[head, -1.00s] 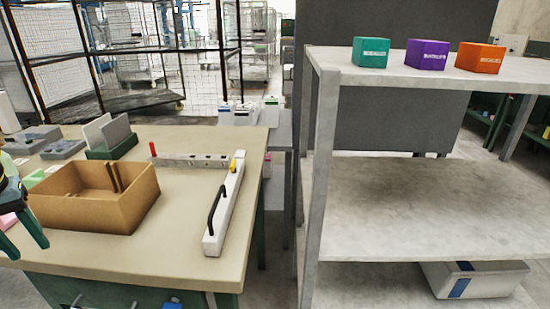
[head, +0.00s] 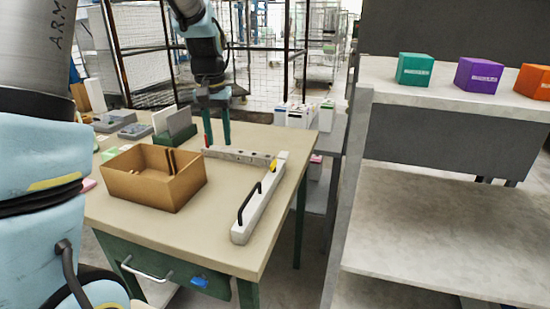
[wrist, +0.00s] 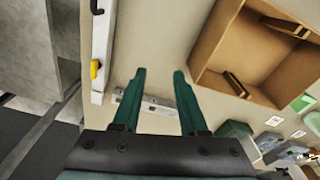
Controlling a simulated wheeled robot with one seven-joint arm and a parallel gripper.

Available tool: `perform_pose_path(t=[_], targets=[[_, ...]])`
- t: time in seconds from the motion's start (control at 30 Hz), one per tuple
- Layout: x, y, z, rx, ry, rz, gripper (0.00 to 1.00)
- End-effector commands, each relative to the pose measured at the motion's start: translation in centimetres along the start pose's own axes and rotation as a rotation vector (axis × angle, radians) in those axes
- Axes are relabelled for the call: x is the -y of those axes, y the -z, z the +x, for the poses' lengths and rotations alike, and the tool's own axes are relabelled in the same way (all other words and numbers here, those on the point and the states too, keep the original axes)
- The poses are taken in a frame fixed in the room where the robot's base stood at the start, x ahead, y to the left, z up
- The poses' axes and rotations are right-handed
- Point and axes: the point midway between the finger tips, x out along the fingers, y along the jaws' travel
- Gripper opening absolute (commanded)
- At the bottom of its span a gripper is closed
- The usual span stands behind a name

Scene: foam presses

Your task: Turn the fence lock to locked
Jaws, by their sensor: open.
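The fence is a white rail (head: 264,205) with a black handle (head: 247,203), lying along the right side of the table. A small yellow lever (head: 273,166), likely the fence lock, sits near the rail's far end. In the wrist view the yellow lever (wrist: 95,69) is at the left, beside the rail (wrist: 101,45). A grey bar with holes (head: 237,155) runs left from that end. My gripper (head: 217,135) is open and empty, pointing down near the bar's left part, left of the lever and apart from it. In the wrist view its fingers (wrist: 159,75) show the bar between them.
An open cardboard box (head: 150,190) stands left of the rail. A green holder with grey plates (head: 175,135) is behind it. A shelf unit (head: 440,87) with several coloured boxes stands to the right. The tabletop (head: 215,225) is clear between box and rail.

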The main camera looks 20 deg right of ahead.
Motion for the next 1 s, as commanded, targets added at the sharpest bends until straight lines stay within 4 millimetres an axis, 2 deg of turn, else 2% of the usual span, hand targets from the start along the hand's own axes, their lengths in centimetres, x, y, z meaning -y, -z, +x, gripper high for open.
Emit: perform_pose_path(t=[0.03,0.1,0.2,0.3,0.4,0.57,1.0], targets=[[-2.7,1.6,-0.1,0.014,-0.002,0.052,0.42],[-6.3,3.3,-0.4,0.035,-0.004,0.114,0.42],[-10.4,4.7,-0.8,0.06,-0.004,0.182,0.42],[-12.7,5.3,-1.1,0.073,-0.003,0.221,0.42],[-13.6,5.4,-1.0,0.081,-0.002,0.236,0.42],[-13.6,5.3,0.5,0.083,-0.001,0.236,0.42],[-13.5,4.7,8.0,0.081,-0.001,0.235,0.42]])
